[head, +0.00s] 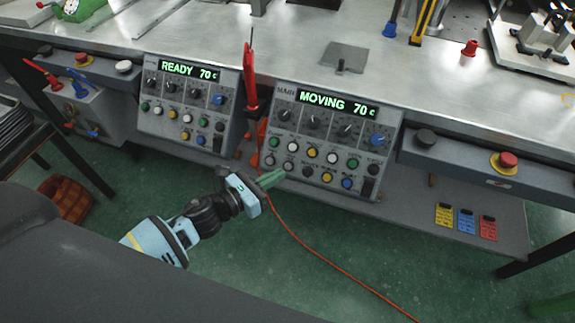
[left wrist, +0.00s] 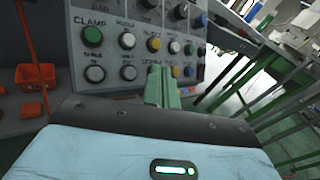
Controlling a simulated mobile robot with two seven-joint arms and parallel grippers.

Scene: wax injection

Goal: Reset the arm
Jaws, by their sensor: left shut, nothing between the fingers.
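My left gripper (head: 272,179) is shut and empty. Its green fingers point at the lower left of the right control panel (head: 330,150), whose display reads "MOVING 70 c". In the left wrist view the shut fingers (left wrist: 160,84) stand in front of the panel's lower buttons. I cannot tell whether the fingers touch the panel. My right gripper is not in view.
A left panel (head: 185,110) reads "READY 70 c". A red tool (head: 250,85) hangs between the panels. An orange cable (head: 330,258) crosses the green floor. A red emergency button (head: 507,160) sits at the right. Red, yellow and blue tags (head: 466,221) lie on the lower shelf.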

